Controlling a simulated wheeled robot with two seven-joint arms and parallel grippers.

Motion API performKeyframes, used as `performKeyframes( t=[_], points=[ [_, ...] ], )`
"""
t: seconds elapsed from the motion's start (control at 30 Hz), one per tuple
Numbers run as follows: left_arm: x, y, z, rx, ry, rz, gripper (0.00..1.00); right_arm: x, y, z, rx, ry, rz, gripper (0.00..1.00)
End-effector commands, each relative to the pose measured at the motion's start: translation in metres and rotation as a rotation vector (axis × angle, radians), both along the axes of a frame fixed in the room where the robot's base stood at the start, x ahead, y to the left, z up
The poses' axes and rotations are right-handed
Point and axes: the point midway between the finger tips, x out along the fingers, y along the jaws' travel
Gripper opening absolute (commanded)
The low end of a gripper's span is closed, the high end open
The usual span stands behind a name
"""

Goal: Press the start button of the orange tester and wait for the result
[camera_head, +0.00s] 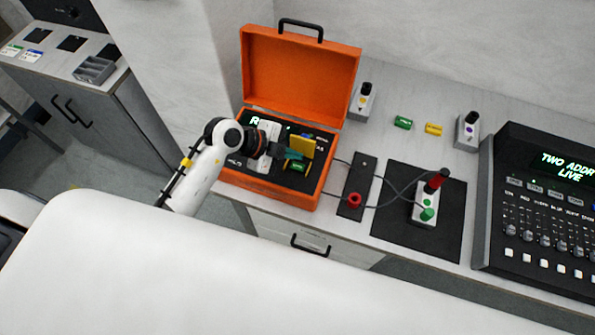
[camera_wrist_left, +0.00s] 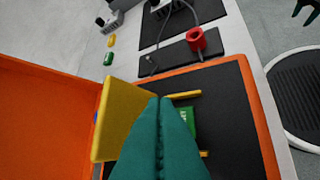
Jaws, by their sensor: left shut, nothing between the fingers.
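The orange tester (camera_head: 300,68) is an open case with its lid up and a dark panel inside. A display on the panel starts with "R"; my left arm hides the rest. A yellow flap (camera_head: 302,147) stands up on the panel, with a green block (camera_head: 299,167) beside it. My left gripper (camera_head: 292,155) is over the panel at the yellow flap, its teal fingers shut and empty. In the left wrist view the closed fingers (camera_wrist_left: 160,105) cover part of the yellow flap (camera_wrist_left: 118,118) and green block (camera_wrist_left: 188,122). I cannot make out the start button.
A black strip with a red ring (camera_head: 354,201) lies right of the case, cabled to a device (camera_head: 424,212) on a black mat. Small green (camera_head: 403,123) and yellow (camera_head: 433,129) blocks lie behind. A lighting console (camera_head: 545,220) fills the right end. A dark green shape, possibly my right gripper (camera_wrist_left: 306,10), shows at the wrist view's corner.

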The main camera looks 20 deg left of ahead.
Motion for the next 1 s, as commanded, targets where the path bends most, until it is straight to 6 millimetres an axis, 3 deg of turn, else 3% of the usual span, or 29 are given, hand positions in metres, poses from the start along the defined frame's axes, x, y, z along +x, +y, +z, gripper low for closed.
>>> performKeyframes(
  t=[0.03,0.23,1.0],
  points=[
    [0.000,0.000,-0.011,0.000,0.001,0.000,0.00,0.000,0.000,-0.006,0.000,0.000,0.000,0.47],
    [0.000,0.000,-0.025,0.000,0.001,0.000,0.00,0.000,0.000,-0.012,0.000,0.000,0.000,0.47],
    [0.000,0.000,-0.026,0.000,0.000,0.000,0.00,0.000,0.000,-0.011,0.000,0.001,0.000,0.47]
  ],
)
